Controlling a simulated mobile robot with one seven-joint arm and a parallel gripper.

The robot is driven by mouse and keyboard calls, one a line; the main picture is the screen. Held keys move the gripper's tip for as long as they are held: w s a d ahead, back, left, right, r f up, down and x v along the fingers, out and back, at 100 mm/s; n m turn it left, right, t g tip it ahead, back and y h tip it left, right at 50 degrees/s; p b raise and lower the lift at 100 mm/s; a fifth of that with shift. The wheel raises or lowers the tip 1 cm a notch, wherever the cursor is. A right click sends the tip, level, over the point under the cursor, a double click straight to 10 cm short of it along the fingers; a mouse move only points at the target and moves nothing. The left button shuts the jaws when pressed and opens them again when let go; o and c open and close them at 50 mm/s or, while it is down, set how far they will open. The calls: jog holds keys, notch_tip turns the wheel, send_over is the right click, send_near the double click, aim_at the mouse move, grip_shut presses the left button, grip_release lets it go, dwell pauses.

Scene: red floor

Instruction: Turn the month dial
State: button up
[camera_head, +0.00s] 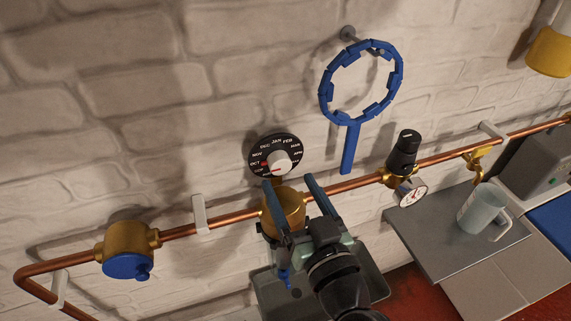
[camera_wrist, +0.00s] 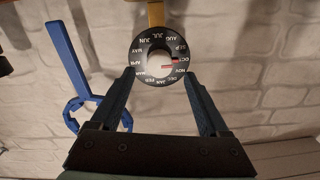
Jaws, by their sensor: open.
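The month dial (camera_head: 275,155) is a black disc with white month letters and a pale centre knob, set against the brick wall above the copper pipe. It also shows in the wrist view (camera_wrist: 160,40), where a red mark on the knob points near OCT and NOV. My gripper (camera_head: 288,182) is open and empty, just below the dial in the head view. In the wrist view its two dark blue fingers (camera_wrist: 158,74) stand apart, with the tips at either side of the dial's lower part. I cannot tell whether they touch it.
A copper pipe (camera_head: 350,184) runs across the wall, with a brass meter with a blue cap (camera_head: 127,251) and a black-knobbed regulator (camera_head: 404,153). A blue ring with a tail (camera_head: 345,148) hangs at upper right. A mug (camera_head: 481,208) stands on a grey shelf (camera_head: 440,240) at right.

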aim_at(282, 169)
jog(key=shift+p+x, duration=0.35)
jog(key=shift+x, duration=1.55)
grip_shut()
